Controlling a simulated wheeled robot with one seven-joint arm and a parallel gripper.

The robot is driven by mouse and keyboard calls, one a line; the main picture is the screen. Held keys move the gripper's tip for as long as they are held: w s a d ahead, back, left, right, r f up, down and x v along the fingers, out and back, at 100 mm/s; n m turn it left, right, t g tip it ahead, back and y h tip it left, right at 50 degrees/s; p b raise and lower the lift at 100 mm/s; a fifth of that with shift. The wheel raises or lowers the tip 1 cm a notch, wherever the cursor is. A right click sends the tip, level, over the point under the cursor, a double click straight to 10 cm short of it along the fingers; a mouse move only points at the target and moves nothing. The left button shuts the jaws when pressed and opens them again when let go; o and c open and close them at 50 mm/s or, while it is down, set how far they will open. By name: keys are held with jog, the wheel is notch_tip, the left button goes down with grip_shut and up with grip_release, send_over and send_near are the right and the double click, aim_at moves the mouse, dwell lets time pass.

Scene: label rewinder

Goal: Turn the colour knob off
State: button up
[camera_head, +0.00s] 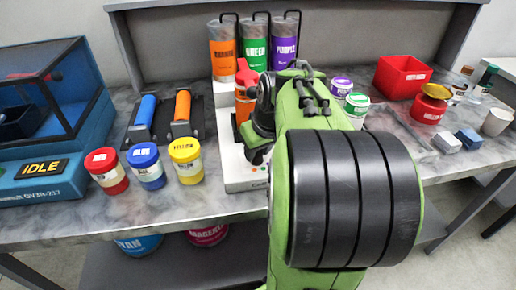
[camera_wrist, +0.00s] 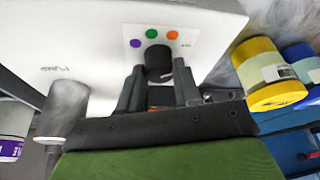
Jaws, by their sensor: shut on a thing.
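The colour knob (camera_wrist: 158,58) is a short black cylinder on a white panel (camera_wrist: 100,50) in the wrist view. Purple, green and orange dots lie in an arc beside it, with a small dark mark too blurred to read after the orange one. My gripper (camera_wrist: 158,75) has one finger on each side of the knob and is shut on it. No pointer on the knob shows clearly, so its setting cannot be told. In the head view the white machine (camera_head: 236,170) stands at mid-table; my green arm hides the knob and most of the gripper.
A grey cylinder (camera_wrist: 65,108) sticks out near lettering on the panel. Red (camera_head: 107,172), blue (camera_head: 146,166) and yellow (camera_head: 187,160) jars stand left of the machine. Orange, green and purple canisters (camera_head: 254,45) stand behind it. A red bin (camera_head: 402,77) stands at the right.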

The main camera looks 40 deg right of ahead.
jog(key=o, duration=1)
jog(key=shift+o, duration=0.2)
jog(key=p+v, duration=0.6)
jog(key=v, duration=0.9)
jog(key=shift+s+r+p, duration=0.2)
jog(key=shift+r+p, duration=0.15)
jog(key=shift+a, duration=0.1)
jog(key=s+a+n+p, duration=0.1)
jog(key=s+a+p, duration=0.1)
jog(key=a, duration=0.7)
jog(key=s+a+n+t+y+p, duration=0.1)
jog(key=s+a+n+p, duration=0.1)
jog(key=a+p, duration=0.3)
jog(key=shift+s+a+f, duration=0.4)
jog(key=shift+s+a, duration=0.2)
jog(key=shift+a, duration=1.75)
